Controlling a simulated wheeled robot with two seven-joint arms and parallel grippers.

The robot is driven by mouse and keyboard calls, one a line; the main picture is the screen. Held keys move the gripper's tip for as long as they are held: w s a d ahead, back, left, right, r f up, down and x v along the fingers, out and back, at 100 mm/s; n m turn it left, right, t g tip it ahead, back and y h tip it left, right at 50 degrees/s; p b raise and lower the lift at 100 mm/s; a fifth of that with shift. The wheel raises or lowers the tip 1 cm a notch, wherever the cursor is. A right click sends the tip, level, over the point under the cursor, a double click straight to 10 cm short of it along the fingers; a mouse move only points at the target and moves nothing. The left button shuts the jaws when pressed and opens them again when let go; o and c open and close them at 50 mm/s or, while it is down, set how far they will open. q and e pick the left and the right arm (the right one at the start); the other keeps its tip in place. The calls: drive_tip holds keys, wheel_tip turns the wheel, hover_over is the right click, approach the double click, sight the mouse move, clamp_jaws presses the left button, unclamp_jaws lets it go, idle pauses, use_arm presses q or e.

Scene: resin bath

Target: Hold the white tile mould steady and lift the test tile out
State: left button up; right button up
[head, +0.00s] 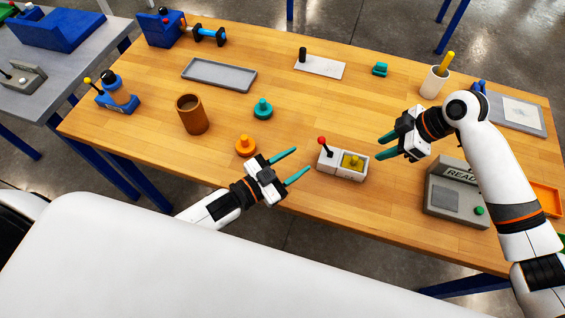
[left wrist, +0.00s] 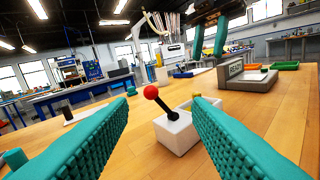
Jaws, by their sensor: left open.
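The white tile mould (head: 327,166) sits on the wooden table near its front edge, with a black lever topped by a red ball at its left end. The yellow test tile (head: 352,161) with its knob lies in the mould's right-hand recess. In the left wrist view the mould (left wrist: 178,136) stands ahead between my fingers, with the tile mostly hidden behind a finger. My left gripper (head: 302,160) is open and empty, just left of the mould and apart from it. My right gripper (head: 381,147) is open and empty, above and right of the mould, pointing left.
A grey device reading "READY" (head: 445,200) stands right of the mould. An orange knobbed piece (head: 245,146), a teal one (head: 263,108) and a brown cup (head: 191,114) stand to the left. A white cup (head: 433,83) is behind my right gripper.

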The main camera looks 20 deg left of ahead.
sight(322, 140)
use_arm(q)
drive_tip(key=shift+m, duration=0.7)
drive_tip(key=x, duration=0.6)
drive_tip(key=a+x, duration=0.1)
drive_tip(key=x, duration=0.3)
drive_tip(key=shift+w+f, duration=0.15)
drive_tip(key=shift+w, duration=0.25)
clamp_jaws()
